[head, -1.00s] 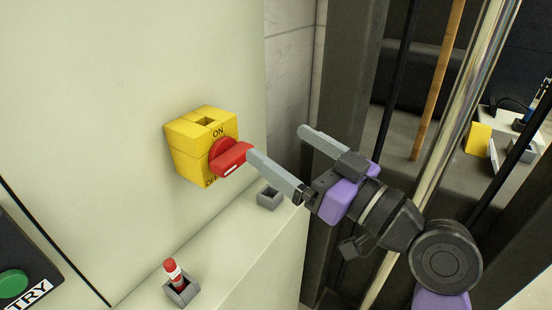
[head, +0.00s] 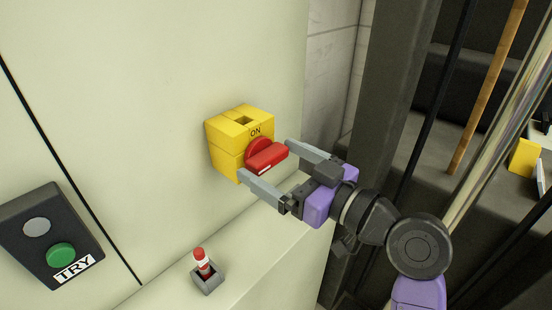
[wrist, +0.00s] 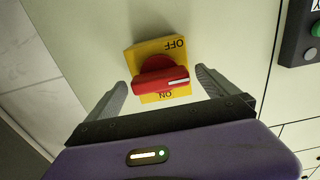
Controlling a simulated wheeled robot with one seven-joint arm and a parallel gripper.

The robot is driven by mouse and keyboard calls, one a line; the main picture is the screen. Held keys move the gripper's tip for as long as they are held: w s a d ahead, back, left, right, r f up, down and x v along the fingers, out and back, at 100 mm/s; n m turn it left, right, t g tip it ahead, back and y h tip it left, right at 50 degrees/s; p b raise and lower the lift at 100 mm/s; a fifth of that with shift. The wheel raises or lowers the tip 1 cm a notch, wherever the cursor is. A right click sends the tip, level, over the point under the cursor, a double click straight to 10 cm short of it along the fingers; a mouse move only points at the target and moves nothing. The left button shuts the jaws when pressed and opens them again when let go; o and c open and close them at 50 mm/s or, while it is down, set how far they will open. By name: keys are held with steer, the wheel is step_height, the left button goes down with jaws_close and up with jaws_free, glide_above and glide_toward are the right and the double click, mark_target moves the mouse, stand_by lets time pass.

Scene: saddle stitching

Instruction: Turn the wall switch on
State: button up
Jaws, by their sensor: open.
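The wall switch is a yellow box (head: 226,160) on the pale panel with a red rotary handle (head: 268,157). "ON" is printed above the handle in the head view. In the wrist view the red handle (wrist: 163,78) lies crosswise between the "OFF" and "ON" marks on the yellow plate (wrist: 150,50). My gripper (head: 270,164) is open, with one grey finger on each side of the handle. In the wrist view my gripper (wrist: 163,90) has the handle between its fingers, with visible gaps. Contact is not visible. "OFF" is hidden in the head view.
A small red-and-white toggle (head: 203,263) stands on the ledge below the switch. A dark box with a green button (head: 61,256) marked "TRY" is at the left. A dark post (head: 380,120) rises at the right, close to my arm.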

steer(key=shift+a, duration=0.1)
steer(key=c, duration=1.4)
steer(key=shift+o, duration=0.2)
steer(key=shift+m, duration=0.3)
steer(key=m+p, duration=0.2)
steer(key=m, duration=0.1)
steer(key=shift+r+m, duration=0.1)
steer(key=shift+m, duration=0.2)
steer(key=m+p, duration=0.3)
steer(key=m, duration=0.1)
steer(key=shift+m, duration=0.3)
steer(key=m+p, duration=0.4)
steer(key=shift+m+p, duration=1.65)
steer(key=shift+m, duration=0.85)
steer(key=shift+f, duration=0.2)
